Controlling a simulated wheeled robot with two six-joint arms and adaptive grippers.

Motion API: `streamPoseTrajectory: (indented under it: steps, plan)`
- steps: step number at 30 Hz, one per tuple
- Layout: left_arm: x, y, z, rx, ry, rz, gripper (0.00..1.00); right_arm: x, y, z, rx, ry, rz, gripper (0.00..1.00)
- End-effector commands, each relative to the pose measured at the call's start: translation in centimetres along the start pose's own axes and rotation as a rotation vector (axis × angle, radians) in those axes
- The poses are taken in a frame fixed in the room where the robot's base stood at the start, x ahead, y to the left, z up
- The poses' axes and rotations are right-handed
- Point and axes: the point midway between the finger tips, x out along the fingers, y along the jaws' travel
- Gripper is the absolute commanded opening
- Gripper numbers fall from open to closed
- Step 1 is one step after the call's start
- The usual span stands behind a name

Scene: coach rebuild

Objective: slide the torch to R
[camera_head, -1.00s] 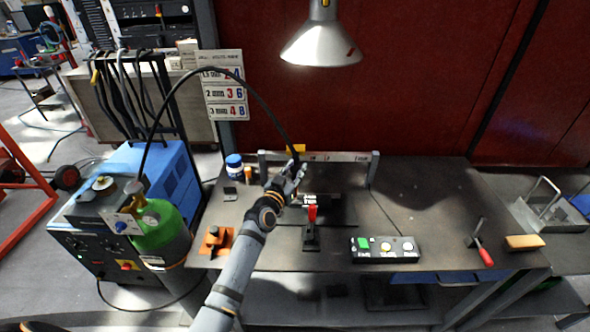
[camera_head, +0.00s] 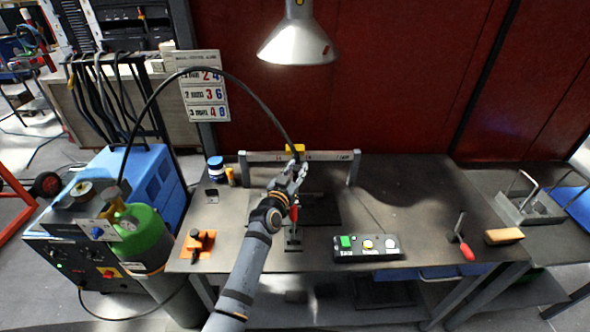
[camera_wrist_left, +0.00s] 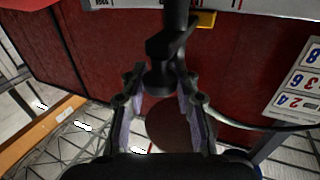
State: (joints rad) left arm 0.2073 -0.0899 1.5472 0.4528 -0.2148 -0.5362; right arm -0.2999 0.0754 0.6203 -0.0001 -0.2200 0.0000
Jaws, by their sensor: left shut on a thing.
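The torch is a dark body with a black cable (camera_head: 262,100) arching to it from the left. In the left wrist view the dark torch (camera_wrist_left: 160,62) stands between the fingers. A yellow carriage (camera_head: 294,149) sits at the pale rail (camera_head: 262,156) above the bench, slightly left of the rail's middle. My left gripper (camera_head: 297,170) is shut on the torch just below the carriage; its fingers hide part of it. The rail's marks show in the left wrist view (camera_wrist_left: 268,7), but I cannot make out an R. My right gripper is not in view.
A red-handled clamp (camera_head: 294,238) stands in front, partly behind my arm. A lamp (camera_head: 297,45) hangs above. The rail's right half looks clear.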

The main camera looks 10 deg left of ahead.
Motion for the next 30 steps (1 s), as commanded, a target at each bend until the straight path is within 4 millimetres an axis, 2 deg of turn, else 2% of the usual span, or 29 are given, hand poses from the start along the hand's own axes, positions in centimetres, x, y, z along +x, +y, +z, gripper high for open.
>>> streamPoseTrajectory:
  steps: [1,2,6,12,17,20,27,30]
  plan:
    - [0.0,0.0,0.0,-0.005,0.001,0.0,0.0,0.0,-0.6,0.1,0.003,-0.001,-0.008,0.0]
    - [0.0,0.0,0.0,-0.005,0.001,0.0,0.32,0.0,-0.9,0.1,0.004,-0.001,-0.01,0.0]
    - [0.0,0.0,-0.1,-0.005,0.001,0.0,0.51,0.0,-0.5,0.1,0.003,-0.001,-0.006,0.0]
    - [0.0,0.0,-0.1,-0.004,0.001,0.0,0.52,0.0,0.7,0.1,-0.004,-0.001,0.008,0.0]
    - [-0.5,0.0,0.0,-0.004,0.001,0.0,0.52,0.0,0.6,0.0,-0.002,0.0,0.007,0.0]
    - [-2.0,0.0,0.1,-0.004,0.0,0.0,0.52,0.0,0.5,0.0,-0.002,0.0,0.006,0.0]
    - [-8.0,0.0,0.2,-0.005,-0.002,0.0,0.52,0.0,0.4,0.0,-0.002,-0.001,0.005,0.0]
    - [-9.9,0.0,0.1,-0.005,-0.001,0.0,0.52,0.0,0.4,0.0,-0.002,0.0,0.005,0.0]
